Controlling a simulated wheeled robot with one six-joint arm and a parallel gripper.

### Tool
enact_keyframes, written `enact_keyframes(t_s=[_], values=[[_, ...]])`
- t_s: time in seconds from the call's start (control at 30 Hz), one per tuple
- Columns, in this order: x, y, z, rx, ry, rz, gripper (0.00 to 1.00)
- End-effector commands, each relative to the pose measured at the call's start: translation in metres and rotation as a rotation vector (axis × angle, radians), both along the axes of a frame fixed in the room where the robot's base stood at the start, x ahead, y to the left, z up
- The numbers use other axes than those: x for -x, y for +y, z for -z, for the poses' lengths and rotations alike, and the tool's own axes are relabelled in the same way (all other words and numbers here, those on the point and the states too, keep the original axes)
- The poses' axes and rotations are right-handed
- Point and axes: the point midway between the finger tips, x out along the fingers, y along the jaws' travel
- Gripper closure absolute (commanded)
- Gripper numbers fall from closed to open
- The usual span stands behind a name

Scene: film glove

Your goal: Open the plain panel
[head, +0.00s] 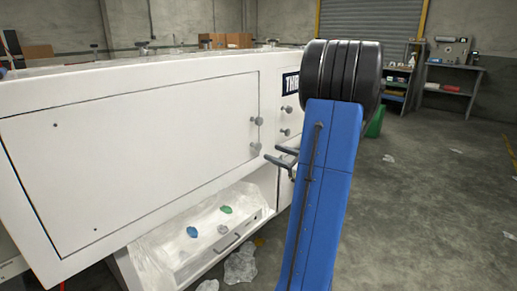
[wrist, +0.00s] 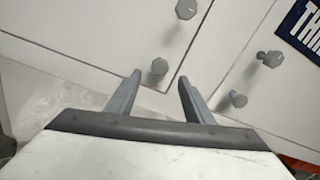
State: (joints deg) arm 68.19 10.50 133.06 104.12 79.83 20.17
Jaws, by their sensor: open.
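The plain panel (head: 140,145) is a large flat white door on the side of the white machine, and it looks closed. Two grey knobs sit at its right edge, an upper knob (head: 255,121) and a lower knob (head: 256,148). My gripper (head: 273,154) is open, just right of and slightly below the lower knob. In the wrist view, the lower knob (wrist: 159,67) appears just beyond and between my fingertips (wrist: 160,80). The upper knob (wrist: 186,9) is farther up. I see no contact with the lower knob.
Two more knobs (head: 287,109) (wrist: 270,58) are on the section right of the seam, near a dark label (head: 290,83). Below the panel is an open bay with clear film and a tray (head: 215,240). Shelves (head: 450,85) stand at the back right; floor on the right is mostly clear.

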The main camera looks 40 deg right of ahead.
Motion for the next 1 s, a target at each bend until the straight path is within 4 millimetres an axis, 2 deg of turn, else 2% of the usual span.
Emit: enact_keyframes(t_s=[0.5,0.7,1.0], values=[[-0.077,0.007,0.0,0.001,0.0,-0.002,0.53],[-0.092,0.008,0.0,0.001,0.0,-0.001,0.53],[-0.095,0.008,0.0,0.0,0.001,0.0,0.53]])
